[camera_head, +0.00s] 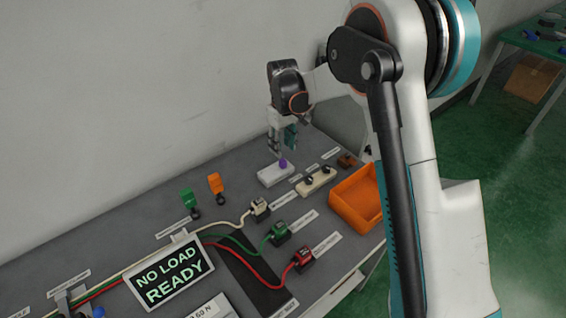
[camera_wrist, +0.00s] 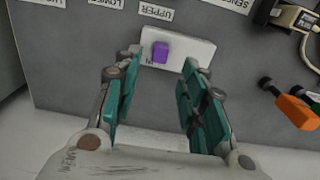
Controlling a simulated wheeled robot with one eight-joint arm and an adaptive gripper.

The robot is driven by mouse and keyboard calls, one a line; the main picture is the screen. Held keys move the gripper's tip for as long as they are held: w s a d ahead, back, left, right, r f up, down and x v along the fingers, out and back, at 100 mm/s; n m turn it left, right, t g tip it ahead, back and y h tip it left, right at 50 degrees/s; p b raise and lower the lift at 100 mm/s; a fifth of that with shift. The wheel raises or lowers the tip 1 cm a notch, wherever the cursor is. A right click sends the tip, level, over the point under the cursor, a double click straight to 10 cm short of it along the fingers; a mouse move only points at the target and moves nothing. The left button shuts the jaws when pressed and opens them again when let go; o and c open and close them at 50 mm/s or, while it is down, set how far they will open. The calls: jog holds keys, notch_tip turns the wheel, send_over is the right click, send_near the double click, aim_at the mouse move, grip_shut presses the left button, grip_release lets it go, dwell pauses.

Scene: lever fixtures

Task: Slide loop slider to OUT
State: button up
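A white slider plate with a purple knob (camera_head: 283,163) lies on the grey bench below my gripper (camera_head: 278,150). In the wrist view the white plate (camera_wrist: 185,47) lies beyond the fingertips, and the purple knob (camera_wrist: 160,52) sits toward its left end. Lettering on the plate beside the knob seems to read "IN". My gripper (camera_wrist: 160,72) is open, with its teal finger pads apart on either side of the knob in the picture. I cannot tell the exact height of the fingertips over the plate. Nothing is held.
A cream strip with dark knobs (camera_head: 316,181) and an orange tray (camera_head: 356,197) are to the right. Green (camera_head: 187,198) and orange (camera_head: 215,184) toggles stand to the left. Cables run to several plugs in front, near a "NO LOAD READY" display (camera_head: 168,273). A wall stands behind.

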aim_at(283, 161)
notch_tip(283, 161, down, 7)
jog(key=shift+f+b, duration=0.1)
jog(key=shift+b, duration=0.85)
jog(key=shift+c, duration=0.3)
jog(key=c, duration=0.8)
